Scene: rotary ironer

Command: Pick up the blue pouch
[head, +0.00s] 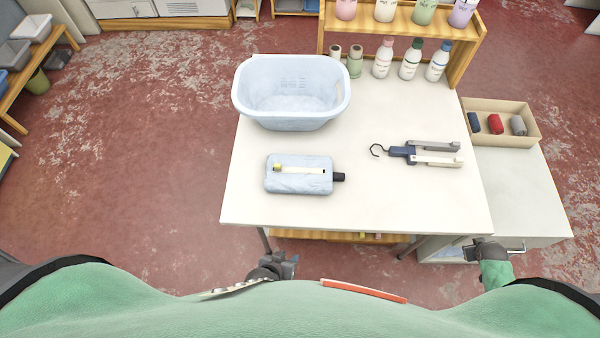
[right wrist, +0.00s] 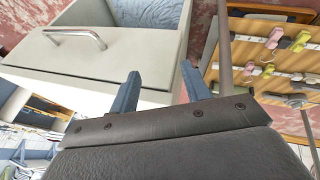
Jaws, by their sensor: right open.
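A light blue, padded, pouch-like thing (head: 285,185) lies flat on the white table, with a pale strip with a yellow end on top and a black piece at its right end. A blue-grey textured surface (right wrist: 145,12) shows inside the open drawer in the right wrist view; I cannot tell if it is a pouch. My left gripper (head: 290,265) is below the table's front edge, apart from the pouch-like thing; its jaws are unclear. My right gripper (head: 468,252) is by the drawer unit at the right. In the right wrist view its two blue fingers (right wrist: 161,85) are apart and empty.
A pale blue basin (head: 290,122) stands behind the pouch-like thing. A hook scale (head: 402,152) lies to the right. Bottles (head: 410,62) and a wooden shelf (head: 462,62) line the back. The drawer front (right wrist: 105,60) has a metal handle (right wrist: 75,33). The table's front is clear.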

